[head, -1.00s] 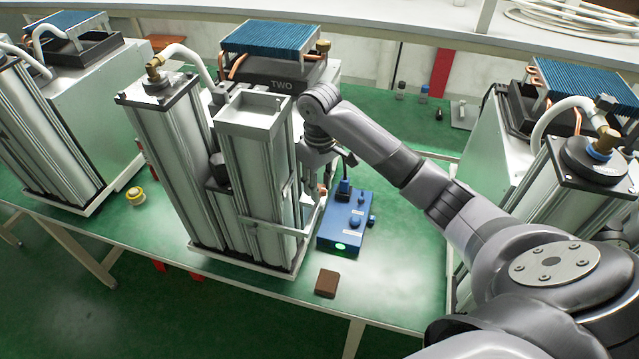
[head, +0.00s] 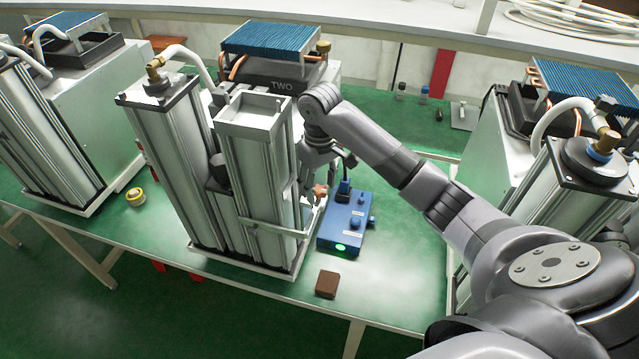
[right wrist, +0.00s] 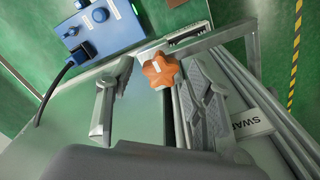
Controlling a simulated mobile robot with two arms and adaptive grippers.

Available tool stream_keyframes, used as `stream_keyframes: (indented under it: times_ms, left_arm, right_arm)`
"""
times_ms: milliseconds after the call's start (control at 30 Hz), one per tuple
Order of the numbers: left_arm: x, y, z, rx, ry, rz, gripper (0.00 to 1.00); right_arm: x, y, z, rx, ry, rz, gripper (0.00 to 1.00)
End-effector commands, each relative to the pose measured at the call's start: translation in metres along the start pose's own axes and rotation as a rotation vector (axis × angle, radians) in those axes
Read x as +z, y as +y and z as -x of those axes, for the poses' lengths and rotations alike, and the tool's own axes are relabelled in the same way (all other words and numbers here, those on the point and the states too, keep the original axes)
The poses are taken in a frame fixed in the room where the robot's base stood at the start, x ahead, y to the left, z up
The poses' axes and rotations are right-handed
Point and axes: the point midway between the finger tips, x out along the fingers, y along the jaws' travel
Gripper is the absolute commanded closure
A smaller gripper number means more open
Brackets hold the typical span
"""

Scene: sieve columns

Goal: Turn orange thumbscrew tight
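The orange thumbscrew (right wrist: 162,70) is a lobed knob on the metal bracket (right wrist: 210,37) at the column of unit two. It shows small in the head view (head: 319,192), beside the column's right side. My right gripper (right wrist: 158,66) is open, with the thumbscrew between its fingertips. A clear gap shows between the knob and the left finger; the knob is close to the right finger, and I cannot tell whether they touch. In the head view my right gripper (head: 318,178) is partly hidden by its own wrist. My left gripper is not in view.
A blue control box (head: 345,225) with a green light and a black cable stands just right of the column. A brown block (head: 326,284) lies near the table's front edge. Other column units (head: 62,135) stand left and right. Green table is free right of the box.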

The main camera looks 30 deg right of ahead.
Motion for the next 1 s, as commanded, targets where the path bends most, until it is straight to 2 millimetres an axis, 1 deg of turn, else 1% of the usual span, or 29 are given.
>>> stream_keyframes:
  times_ms: [267, 367, 467, 700, 800, 900, 1000]
  left_arm:
    - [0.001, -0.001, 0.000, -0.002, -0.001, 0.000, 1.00]
    - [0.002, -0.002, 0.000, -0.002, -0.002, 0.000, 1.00]
    - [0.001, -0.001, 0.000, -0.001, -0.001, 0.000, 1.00]
    - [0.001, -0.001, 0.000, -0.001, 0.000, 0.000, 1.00]
    - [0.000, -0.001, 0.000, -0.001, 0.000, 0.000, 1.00]
    - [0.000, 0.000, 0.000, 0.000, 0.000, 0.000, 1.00]
    - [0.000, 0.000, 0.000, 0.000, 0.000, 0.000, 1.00]
  right_arm:
    - [0.001, -0.001, -0.001, -0.001, -0.003, 0.002, 0.50]
    - [0.000, -0.001, 0.004, -0.001, -0.002, 0.002, 0.50]
    - [0.000, -0.001, 0.017, -0.001, 0.001, 0.002, 0.50]
    - [-0.001, 0.002, 0.068, 0.006, 0.004, 0.002, 0.50]
    - [-0.001, 0.001, 0.086, 0.004, 0.003, 0.001, 0.50]
    - [0.000, 0.001, 0.101, 0.003, 0.001, 0.000, 0.50]
    - [-0.001, 0.000, 0.110, 0.001, 0.000, 0.002, 0.50]
